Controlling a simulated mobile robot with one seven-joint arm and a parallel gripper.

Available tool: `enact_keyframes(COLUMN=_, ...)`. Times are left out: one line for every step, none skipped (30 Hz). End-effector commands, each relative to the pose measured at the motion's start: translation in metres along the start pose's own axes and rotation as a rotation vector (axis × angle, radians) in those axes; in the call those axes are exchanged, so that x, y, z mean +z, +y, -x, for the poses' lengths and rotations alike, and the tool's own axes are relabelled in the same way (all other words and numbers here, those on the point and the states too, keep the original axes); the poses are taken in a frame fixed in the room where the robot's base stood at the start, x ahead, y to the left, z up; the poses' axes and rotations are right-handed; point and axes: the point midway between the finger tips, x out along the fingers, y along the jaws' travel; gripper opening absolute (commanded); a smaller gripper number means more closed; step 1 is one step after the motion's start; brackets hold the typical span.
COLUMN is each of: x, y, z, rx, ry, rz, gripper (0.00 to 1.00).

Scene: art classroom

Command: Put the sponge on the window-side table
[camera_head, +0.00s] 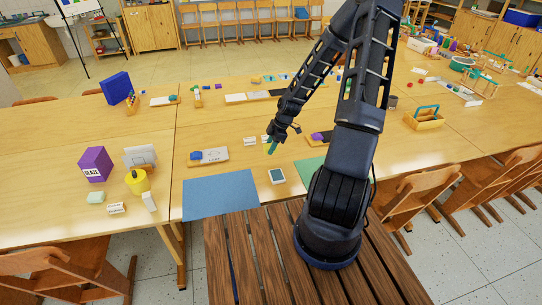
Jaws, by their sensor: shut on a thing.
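My gripper (270,142) is above the middle table (240,150), reached out from my arm. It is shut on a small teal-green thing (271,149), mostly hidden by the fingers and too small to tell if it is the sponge. A pale green block (96,197) that looks like a sponge lies on the left table (50,225), beside a purple box and a yellow pot. No window shows, so I cannot tell which table is the window-side one.
The purple box (95,164), yellow pot (137,181) and white blocks (150,201) stand on the left table. A blue mat (220,194), a small framed tile (277,176) and a tray (209,156) lie near my gripper. A wooden caddy (424,121) stands at right. Chairs line the front edge.

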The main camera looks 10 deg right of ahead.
Motion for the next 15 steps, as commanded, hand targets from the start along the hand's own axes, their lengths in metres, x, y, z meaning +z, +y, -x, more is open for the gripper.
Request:
enact_keyframes(x=0.002, y=0.000, z=-0.006, rx=-0.001, ry=0.001, rz=0.000, gripper=0.14)
enact_keyframes(x=0.003, y=0.000, z=-0.009, rx=0.000, ry=0.001, rz=0.000, gripper=0.14)
enact_keyframes(x=0.004, y=0.000, z=-0.011, rx=0.000, ry=0.001, rz=-0.001, gripper=0.14)
enact_keyframes(x=0.005, y=0.001, z=-0.013, rx=0.000, ry=0.001, rz=-0.001, gripper=0.14)
enact_keyframes(x=0.005, y=0.001, z=-0.014, rx=0.000, ry=0.001, rz=-0.001, gripper=0.14)
enact_keyframes(x=0.006, y=0.001, z=-0.015, rx=0.000, ry=0.001, rz=-0.001, gripper=0.14)
enact_keyframes(x=0.007, y=0.001, z=-0.016, rx=0.000, ry=0.000, rz=-0.001, gripper=0.14)
enact_keyframes(x=0.007, y=0.001, z=-0.017, rx=0.000, ry=0.000, rz=-0.001, gripper=0.14)
enact_keyframes(x=0.008, y=0.000, z=-0.020, rx=0.000, ry=0.001, rz=-0.001, gripper=0.14)
enact_keyframes(x=0.009, y=0.000, z=-0.022, rx=0.000, ry=0.001, rz=-0.001, gripper=0.14)
enact_keyframes(x=0.010, y=0.000, z=-0.025, rx=0.000, ry=0.001, rz=-0.001, gripper=0.14)
enact_keyframes(x=0.012, y=0.000, z=-0.030, rx=-0.001, ry=0.001, rz=-0.001, gripper=0.14)
enact_keyframes(x=0.013, y=0.000, z=-0.034, rx=-0.001, ry=0.001, rz=-0.001, gripper=0.14)
enact_keyframes(x=0.015, y=0.000, z=-0.037, rx=-0.002, ry=0.001, rz=0.000, gripper=0.14)
enact_keyframes(x=0.017, y=0.000, z=-0.042, rx=-0.001, ry=0.001, rz=-0.001, gripper=0.14)
